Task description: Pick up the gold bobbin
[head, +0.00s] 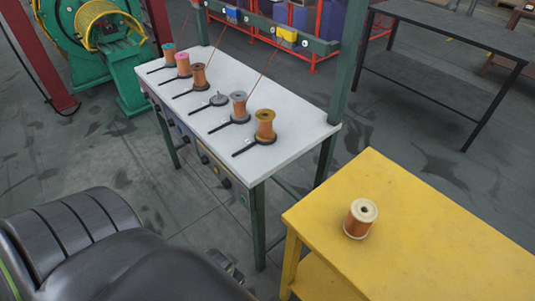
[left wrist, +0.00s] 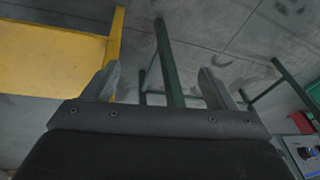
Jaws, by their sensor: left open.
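The gold bobbin (head: 265,126), with gold flanges and copper-coloured winding, stands upright on the white table (head: 290,147) at its near right end, in the head view. A black holder with a handle is at its base. My left gripper (left wrist: 158,82) is open and empty in the left wrist view, its two fingers apart over the floor and table legs. In the head view only a small part of it (head: 226,265) shows past my dark arm, low and in front of the white table, well apart from the bobbin. The gold bobbin is not visible in the left wrist view. My right gripper is not in view.
A grey bobbin (head: 239,107), an empty spindle (head: 218,99), and brown (head: 199,76), pink (head: 183,65) and teal (head: 169,54) bobbins line the white table. A cream-flanged bobbin (head: 361,218) stands on the yellow table (head: 440,230). A green post (head: 350,55) rises at the white table's right corner.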

